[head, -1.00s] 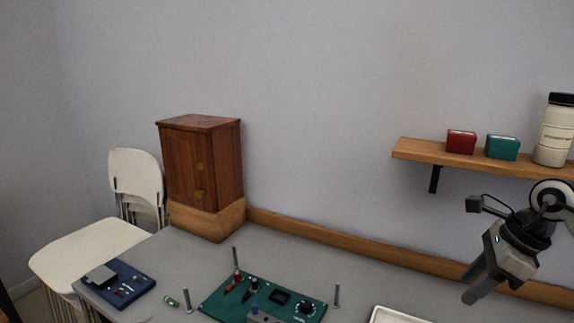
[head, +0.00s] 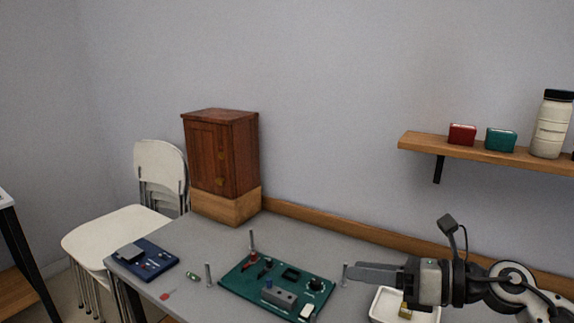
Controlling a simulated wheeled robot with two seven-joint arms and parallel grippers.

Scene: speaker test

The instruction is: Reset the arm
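My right gripper (head: 378,272) comes in from the right in the head view. It points left, above the table and over the back of a white tray (head: 378,312). Its fingers are seen edge-on, so I cannot tell whether they are open or shut, and no held thing shows. My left gripper is not in view. A green circuit board (head: 240,279) with metal posts around it lies on the grey table, left of the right gripper. A wooden speaker cabinet (head: 226,153) stands on a wood block at the back left.
A blue board (head: 146,259) lies at the table's left end. A wall shelf (head: 478,152) holds a red box (head: 462,134), a green box (head: 500,140) and a white jar (head: 551,124). White chairs (head: 115,233) stand left.

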